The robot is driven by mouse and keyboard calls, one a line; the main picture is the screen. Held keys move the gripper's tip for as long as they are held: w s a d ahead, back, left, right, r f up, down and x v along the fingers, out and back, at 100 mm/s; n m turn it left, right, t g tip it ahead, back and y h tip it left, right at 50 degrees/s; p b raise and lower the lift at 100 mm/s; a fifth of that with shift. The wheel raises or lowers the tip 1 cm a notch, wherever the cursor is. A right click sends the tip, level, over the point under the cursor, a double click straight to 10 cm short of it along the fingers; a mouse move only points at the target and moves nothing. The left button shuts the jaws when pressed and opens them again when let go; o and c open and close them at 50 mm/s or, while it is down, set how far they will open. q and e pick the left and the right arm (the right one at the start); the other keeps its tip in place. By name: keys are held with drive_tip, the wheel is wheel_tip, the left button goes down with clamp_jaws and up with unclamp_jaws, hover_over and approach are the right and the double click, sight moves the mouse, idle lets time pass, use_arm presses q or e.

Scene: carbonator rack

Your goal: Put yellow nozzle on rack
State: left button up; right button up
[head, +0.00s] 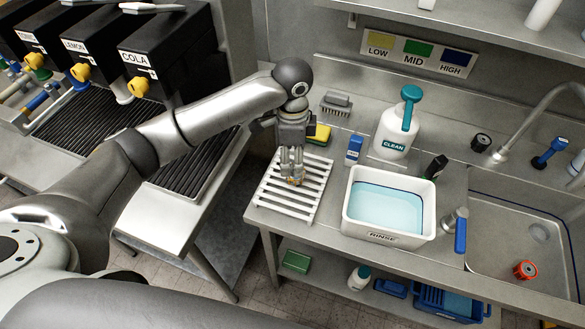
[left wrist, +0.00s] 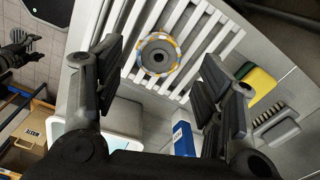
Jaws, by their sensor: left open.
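The white slatted rack (head: 312,204) lies on the steel counter left of the rinse tub. A small round nozzle with a yellow-and-grey rim and a dark centre (left wrist: 158,57) sits on the slats in the left wrist view. In the head view a bit of yellow shows at my left fingertips. My left gripper (head: 291,172) points down over the rack. Its fingers are spread wide in the left wrist view (left wrist: 162,85), one either side of the nozzle and apart from it. A dark jointed shape (left wrist: 18,52) at the left wrist view's edge may be my right gripper; its jaws are unclear.
The white rinse tub (head: 387,234) stands right of the rack. A yellow sponge (head: 320,135), a blue-and-white box (head: 354,149) and the CLEAN bottle (head: 394,133) stand behind. The sink (head: 515,225) is at right.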

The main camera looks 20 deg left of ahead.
sight(293, 170)
use_arm(q)
wheel_tip(293, 170, up, 6)
drive_tip(key=shift+f+b, duration=0.15)
drive_tip(key=shift+b, duration=0.3)
